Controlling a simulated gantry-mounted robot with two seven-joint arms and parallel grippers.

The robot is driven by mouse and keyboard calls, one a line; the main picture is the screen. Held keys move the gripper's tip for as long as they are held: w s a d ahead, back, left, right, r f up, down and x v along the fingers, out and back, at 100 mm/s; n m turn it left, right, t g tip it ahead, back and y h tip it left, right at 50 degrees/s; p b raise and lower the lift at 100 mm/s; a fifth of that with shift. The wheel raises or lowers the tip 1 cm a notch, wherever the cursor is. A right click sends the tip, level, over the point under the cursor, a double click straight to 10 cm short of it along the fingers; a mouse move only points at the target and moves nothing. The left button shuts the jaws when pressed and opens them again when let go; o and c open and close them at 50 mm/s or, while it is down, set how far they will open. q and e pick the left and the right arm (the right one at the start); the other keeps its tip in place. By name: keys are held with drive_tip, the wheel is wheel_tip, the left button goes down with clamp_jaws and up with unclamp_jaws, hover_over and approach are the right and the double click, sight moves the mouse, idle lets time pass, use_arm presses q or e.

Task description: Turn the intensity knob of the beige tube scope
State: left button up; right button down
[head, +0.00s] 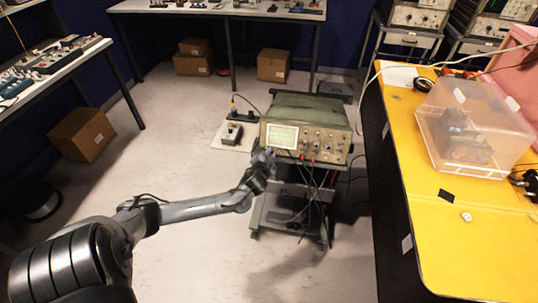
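The beige tube scope (338,150) stands on a dark wheeled cart (268,213) near the middle of the head view. A green cover lies over its top. Its pale screen is at the left of the front panel, with several small knobs to the right. Which of them is the intensity knob is too small to tell. My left gripper (264,157) is at the lower left corner of the front panel, just below the screen. Whether it touches the panel, and whether its fingers are open, cannot be made out. My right gripper is out of view.
Cables (318,180) hang from the scope's front over the cart. A yellow-topped bench (425,215) with a clear plastic box (475,125) stands close on the right. A small device (230,134) sits on a white board left of the scope.

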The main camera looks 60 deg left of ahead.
use_arm(q)
clamp_jaws()
drive_tip(key=shift+m+p, duration=3.2)
drive_tip(key=shift+p, duration=0.75)
drive_tip(key=o, duration=0.7)
unclamp_jaws()
drive_tip(key=shift+c, duration=0.2)
